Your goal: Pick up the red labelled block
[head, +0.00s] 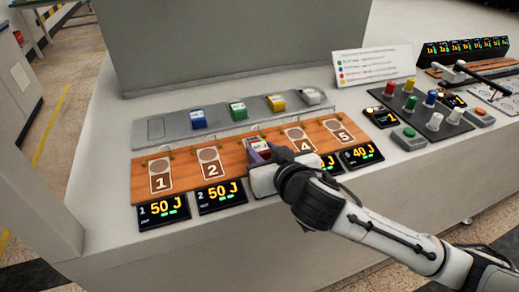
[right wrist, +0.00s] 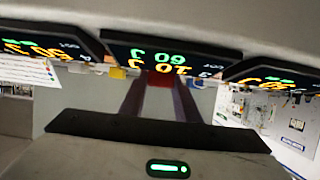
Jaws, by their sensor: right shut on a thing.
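The red labelled block (head: 263,147) shows its white label on top in the head view. It is between the fingers of my right gripper (head: 260,154), which is shut on it. It is over the wooden strip (head: 182,183), between the pads marked 2 and 4; whether it touches the strip cannot be told. In the right wrist view, a patch of the red block (right wrist: 160,79) shows between the two dark fingers of my right gripper (right wrist: 159,88). My left gripper is not in view.
Behind the strip, a grey tray (head: 157,129) holds blue (head: 198,119), green (head: 238,112), yellow (head: 275,103) and white (head: 311,96) labelled blocks. Thin wire hoops stand along the strip. Lit displays (head: 164,208) line its front. A knob panel (head: 425,105) and sign (head: 372,66) are right.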

